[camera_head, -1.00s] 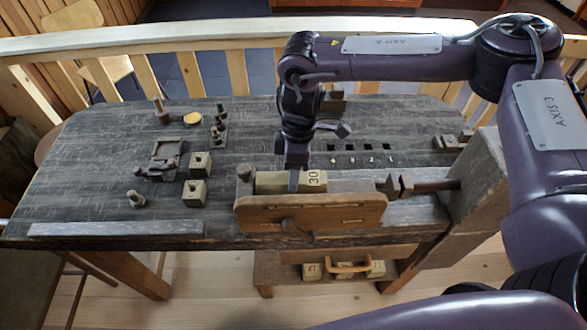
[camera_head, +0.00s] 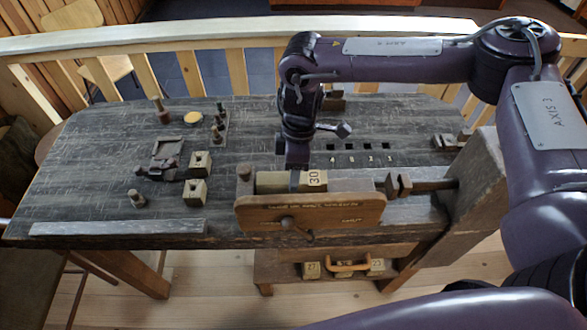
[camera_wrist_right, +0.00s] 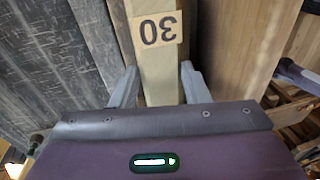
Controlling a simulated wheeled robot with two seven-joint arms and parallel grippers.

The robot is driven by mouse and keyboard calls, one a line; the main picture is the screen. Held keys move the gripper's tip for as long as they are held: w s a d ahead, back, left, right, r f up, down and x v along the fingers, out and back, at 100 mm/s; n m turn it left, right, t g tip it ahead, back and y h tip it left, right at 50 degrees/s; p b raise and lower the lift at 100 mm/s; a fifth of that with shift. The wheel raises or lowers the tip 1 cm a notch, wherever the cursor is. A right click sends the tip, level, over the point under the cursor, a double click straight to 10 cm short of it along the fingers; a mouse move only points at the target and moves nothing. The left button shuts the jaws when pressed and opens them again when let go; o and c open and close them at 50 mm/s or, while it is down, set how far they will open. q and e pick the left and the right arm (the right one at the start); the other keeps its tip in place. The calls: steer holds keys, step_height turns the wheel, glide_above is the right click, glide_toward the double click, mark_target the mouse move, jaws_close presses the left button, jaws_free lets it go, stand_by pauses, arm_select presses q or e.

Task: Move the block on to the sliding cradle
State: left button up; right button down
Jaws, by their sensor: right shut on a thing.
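The block (camera_head: 276,182) is a long pale wooden bar marked 30. It lies level behind the brown front board (camera_head: 312,212) at the bench's front. It also shows in the right wrist view (camera_wrist_right: 160,72), running between the fingers. My right gripper (camera_head: 294,180) comes down from above and is shut on the block, one finger on each side. The block's underside is hidden, so I cannot tell whether it touches what is below. A dark low fixture (camera_head: 166,150) with a frame sits at the left of the bench; I cannot tell whether it is the sliding cradle. My left gripper is not in view.
Two small pale cubes with holes (camera_head: 195,192) stand left of the front board. A peg rack (camera_head: 219,127) and a yellow disc (camera_head: 194,118) are behind them. A wooden screw clamp (camera_head: 398,186) is right of the block. The bench (camera_head: 90,180) is bare at the left.

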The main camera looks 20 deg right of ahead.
steer(key=shift+c, duration=1.6)
jaws_free()
steer(key=shift+r+p, duration=3.45)
steer(key=shift+r, duration=0.55)
